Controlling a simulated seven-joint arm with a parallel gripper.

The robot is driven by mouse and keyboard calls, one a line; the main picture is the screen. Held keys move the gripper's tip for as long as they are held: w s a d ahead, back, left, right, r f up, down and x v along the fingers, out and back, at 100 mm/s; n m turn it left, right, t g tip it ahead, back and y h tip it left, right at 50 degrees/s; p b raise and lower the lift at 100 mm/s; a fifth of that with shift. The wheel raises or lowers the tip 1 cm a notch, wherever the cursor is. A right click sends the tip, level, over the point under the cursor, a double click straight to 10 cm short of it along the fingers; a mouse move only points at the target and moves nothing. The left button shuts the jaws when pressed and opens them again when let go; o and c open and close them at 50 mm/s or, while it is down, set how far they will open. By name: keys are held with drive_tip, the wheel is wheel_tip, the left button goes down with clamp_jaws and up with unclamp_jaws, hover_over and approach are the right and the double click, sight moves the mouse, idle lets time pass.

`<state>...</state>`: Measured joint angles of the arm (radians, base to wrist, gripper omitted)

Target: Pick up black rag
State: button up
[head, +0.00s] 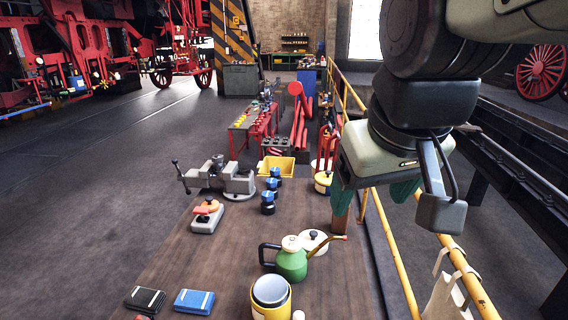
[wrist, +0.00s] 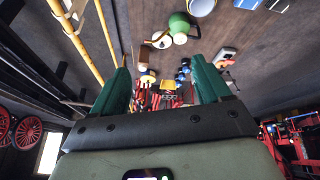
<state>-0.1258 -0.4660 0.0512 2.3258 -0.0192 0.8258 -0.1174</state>
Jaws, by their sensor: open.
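The black rag (head: 145,299) lies folded flat at the near left of the wooden bench top (head: 180,262), left of a folded blue rag (head: 193,301). In the wrist view the black rag (wrist: 246,4) is cut off by the top edge, beside the blue rag (wrist: 278,5). My gripper (head: 371,203) is high at the right, over the bench's right edge and the yellow railing, well apart from the rag. In the wrist view its two green fingers (wrist: 158,65) are spread wide with nothing between them.
A green oil can (head: 291,264) with a long spout and a yellow tin (head: 271,298) stand right of the rags. Farther back are a grey vise (head: 217,179), an orange-topped grey device (head: 206,216) and blue-black jars (head: 268,202). A yellow railing (head: 400,265) runs along the right. The bench's left-middle is clear.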

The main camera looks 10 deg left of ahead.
drive_tip(key=w+a+f+n+y, duration=0.1)
drive_tip(key=w+a+f+n, duration=0.35)
drive_tip(key=w+a, duration=0.6)
drive_tip(key=n+g+y, duration=0.3)
drive_tip(key=n+g, duration=0.2)
drive_tip(key=n, duration=0.5)
hover_over(149, 296)
drive_tip(key=d, duration=0.3)
drive_tip(key=shift+m, duration=0.25)
drive_tip(key=f, duration=3.4)
drive_tip(key=shift+s+a+f, duration=0.25)
drive_tip(key=shift+s+f, duration=0.05)
drive_tip(key=shift+f, duration=0.05)
drive_tip(key=shift+w+x, duration=0.2)
drive_tip(key=shift+x, duration=2.65)
